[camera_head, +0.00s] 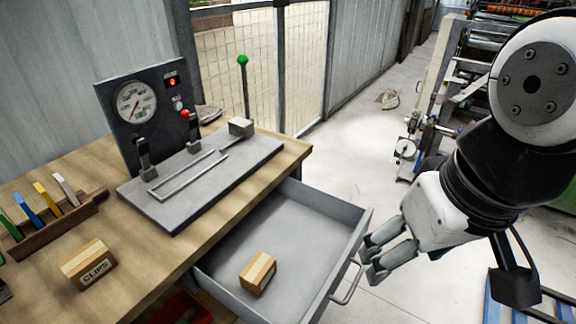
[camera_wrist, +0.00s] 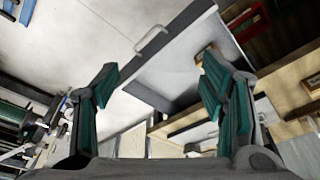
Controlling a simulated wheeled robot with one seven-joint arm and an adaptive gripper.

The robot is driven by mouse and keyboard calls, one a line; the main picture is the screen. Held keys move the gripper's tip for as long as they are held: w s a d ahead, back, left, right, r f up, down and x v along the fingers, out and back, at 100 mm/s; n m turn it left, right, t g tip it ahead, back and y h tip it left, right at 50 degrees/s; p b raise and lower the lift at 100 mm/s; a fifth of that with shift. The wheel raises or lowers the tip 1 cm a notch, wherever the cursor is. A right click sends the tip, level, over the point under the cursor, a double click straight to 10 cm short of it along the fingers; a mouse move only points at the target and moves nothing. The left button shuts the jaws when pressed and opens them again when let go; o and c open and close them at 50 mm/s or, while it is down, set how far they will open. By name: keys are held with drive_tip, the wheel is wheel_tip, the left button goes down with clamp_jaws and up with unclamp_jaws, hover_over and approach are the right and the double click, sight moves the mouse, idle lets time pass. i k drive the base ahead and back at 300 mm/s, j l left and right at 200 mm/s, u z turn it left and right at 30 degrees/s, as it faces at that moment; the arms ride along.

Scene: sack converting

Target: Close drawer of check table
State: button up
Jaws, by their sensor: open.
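The grey drawer (camera_head: 298,222) of the wooden check table (camera_head: 222,222) is pulled well out. Its front panel carries a metal bar handle (camera_head: 348,284). A small wood-coloured block (camera_head: 258,273) lies inside the drawer. My gripper (camera_head: 370,256) is open and empty, close to the right of the drawer front, near its handle in the picture. In the wrist view my gripper (camera_wrist: 158,95) has its two green-padded fingers spread wide. The drawer's handle (camera_wrist: 151,39) shows beyond and between them, apart from both fingers.
On the table stand a gauge panel (camera_head: 150,112), a grey clamp plate (camera_head: 235,180), a "CLIPS" box (camera_head: 89,265) and a rack of coloured tools (camera_head: 60,218). A red bin (camera_head: 182,309) sits below. Machinery stands back right; the pale floor (camera_head: 335,150) beyond the drawer is mostly clear.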

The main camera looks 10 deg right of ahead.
sight(314, 236)
drive_tip(key=u, duration=0.7)
drive_tip(key=k+l+u, duration=0.1)
drive_tip(key=u, duration=0.35)
drive_tip(key=k+u, duration=0.25)
drive_tip(key=u, duration=0.15)
drive_tip(key=k+u, duration=0.2)
drive_tip(key=u, duration=0.25)
drive_tip(key=i+j+z, duration=0.2)
drive_tip(key=j+z, duration=0.15)
drive_tip(key=i+j+z, duration=0.2)
drive_tip(key=j+z, duration=0.15)
drive_tip(key=z, duration=1.05)
